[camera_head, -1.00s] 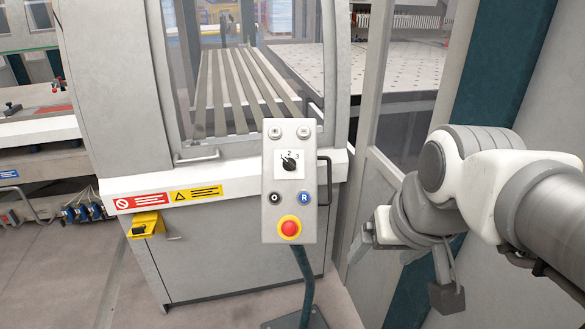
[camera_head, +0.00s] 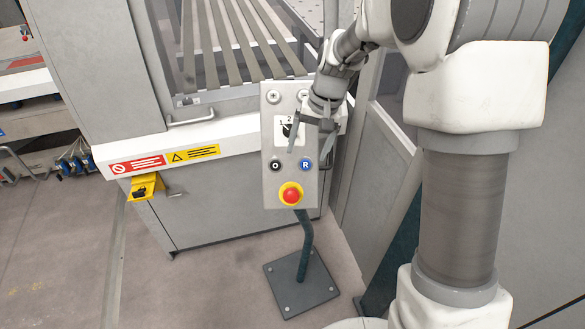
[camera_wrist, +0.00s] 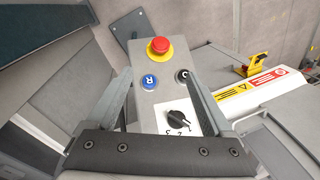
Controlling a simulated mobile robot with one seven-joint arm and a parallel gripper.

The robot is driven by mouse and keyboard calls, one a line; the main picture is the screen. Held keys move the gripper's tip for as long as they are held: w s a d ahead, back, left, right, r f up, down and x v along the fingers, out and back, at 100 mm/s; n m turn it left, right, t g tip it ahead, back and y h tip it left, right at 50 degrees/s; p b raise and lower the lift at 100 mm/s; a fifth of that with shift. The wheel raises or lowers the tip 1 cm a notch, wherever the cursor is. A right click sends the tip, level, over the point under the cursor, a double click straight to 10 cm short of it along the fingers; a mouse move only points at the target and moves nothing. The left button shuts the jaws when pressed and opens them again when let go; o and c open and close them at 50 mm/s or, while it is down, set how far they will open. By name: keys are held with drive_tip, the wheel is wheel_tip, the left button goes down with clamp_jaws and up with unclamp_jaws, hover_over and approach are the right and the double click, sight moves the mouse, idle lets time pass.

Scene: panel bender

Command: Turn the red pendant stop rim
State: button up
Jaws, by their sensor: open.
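The red pendant stop rim (camera_head: 291,194) is a round red button on a yellow ring, low on the face of the grey pendant box (camera_head: 269,184). In the wrist view the red stop (camera_wrist: 160,46) is at the top centre, beyond the fingertips. My gripper (camera_head: 310,157) is open and empty in front of the upper part of the pendant, above the stop in the head view. In the wrist view its two fingers (camera_wrist: 155,76) spread on either side of the pendant face. Nothing hides the stop.
A black selector (camera_wrist: 178,119), a blue R button (camera_head: 305,165) and a black O button (camera_head: 275,165) share the pendant face. The pendant stands on a post with a square floor plate (camera_head: 301,283). A grey machine cabinet (camera_head: 222,205) is behind at left, with a yellow foot switch-like box (camera_head: 146,186).

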sight(293, 191)
drive_tip(key=p+x, duration=0.1)
drive_tip(key=x, duration=1.6)
drive_tip(key=shift+w+a+f+p, duration=0.1)
drive_tip(key=shift+a+f+p, duration=0.05)
drive_tip(key=shift+f+p, duration=0.25)
drive_tip(key=shift+c, duration=0.2)
clamp_jaws()
